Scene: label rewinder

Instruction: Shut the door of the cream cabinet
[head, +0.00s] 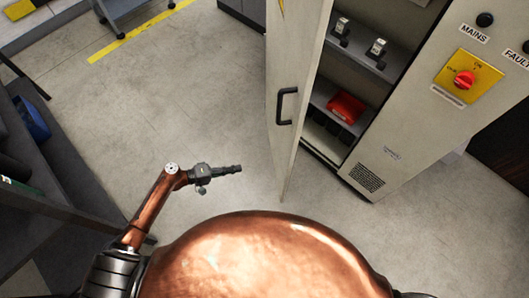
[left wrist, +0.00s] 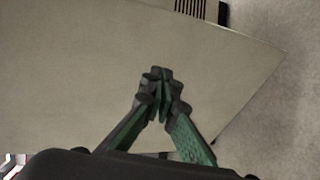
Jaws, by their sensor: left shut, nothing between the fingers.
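The cream cabinet (head: 413,120) stands at the right in the head view. Its door (head: 294,60) stands open, swung out toward me, with a black handle (head: 286,106) on the face turned left. My left gripper (head: 240,169) is shut and empty, left of the door's lower part and apart from the handle in the head view. In the left wrist view, the closed fingertips (left wrist: 160,78) are in front of a broad cream panel (left wrist: 70,70), which looks like the door. I cannot tell whether they touch it. My right gripper is not in view.
Inside the cabinet are shelves with small devices (head: 377,47) and a red item (head: 346,107). A yellow panel with a red switch (head: 464,80) is on the cabinet front. Dark shelving (head: 40,170) stands at the left. The floor (head: 180,100) between is clear.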

